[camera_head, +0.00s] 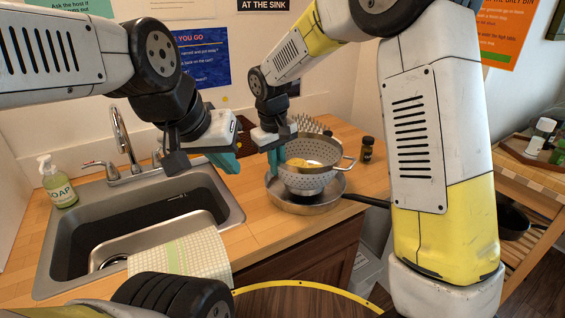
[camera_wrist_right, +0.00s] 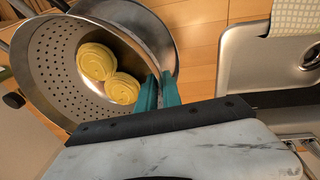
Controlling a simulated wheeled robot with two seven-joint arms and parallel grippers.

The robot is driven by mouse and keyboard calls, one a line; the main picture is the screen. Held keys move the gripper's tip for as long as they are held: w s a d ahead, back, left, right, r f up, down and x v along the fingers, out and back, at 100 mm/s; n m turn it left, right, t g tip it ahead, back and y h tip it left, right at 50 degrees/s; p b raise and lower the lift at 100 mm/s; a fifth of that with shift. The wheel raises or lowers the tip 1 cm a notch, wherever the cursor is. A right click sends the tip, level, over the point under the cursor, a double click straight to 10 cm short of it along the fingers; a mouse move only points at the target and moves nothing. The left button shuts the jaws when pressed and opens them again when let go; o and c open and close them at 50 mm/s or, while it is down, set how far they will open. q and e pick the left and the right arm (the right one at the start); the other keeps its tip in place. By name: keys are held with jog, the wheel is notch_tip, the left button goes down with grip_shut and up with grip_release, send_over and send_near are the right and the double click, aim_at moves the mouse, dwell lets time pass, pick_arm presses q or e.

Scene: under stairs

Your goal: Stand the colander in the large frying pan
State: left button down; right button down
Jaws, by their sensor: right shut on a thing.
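The metal colander (camera_head: 310,180) is upright over the large frying pan (camera_head: 330,199), its base within the pan's outline. I cannot tell whether the base touches the pan floor. Yellow nests (camera_wrist_right: 97,62) lie inside the colander, which fills the left of the right wrist view (camera_wrist_right: 50,65). My right gripper (camera_head: 277,160) is shut on the colander's left rim; its teal fingers pinch the wall in the wrist view (camera_wrist_right: 160,92). My left gripper (camera_head: 228,163) hangs above the counter between sink and pan, apart from both; its finger gap is not clear.
The sink (camera_head: 60,250) with a faucet is at the left, a checked towel (camera_head: 180,257) over its front edge. A dark jar (camera_head: 367,149) and a spiky rack (camera_head: 308,124) stand behind the pan. The pan handle (camera_head: 368,201) points right.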

jog(key=shift+f, duration=0.8)
jog(key=c, duration=1.5)
grip_release()
jog(key=shift+f, duration=0.1)
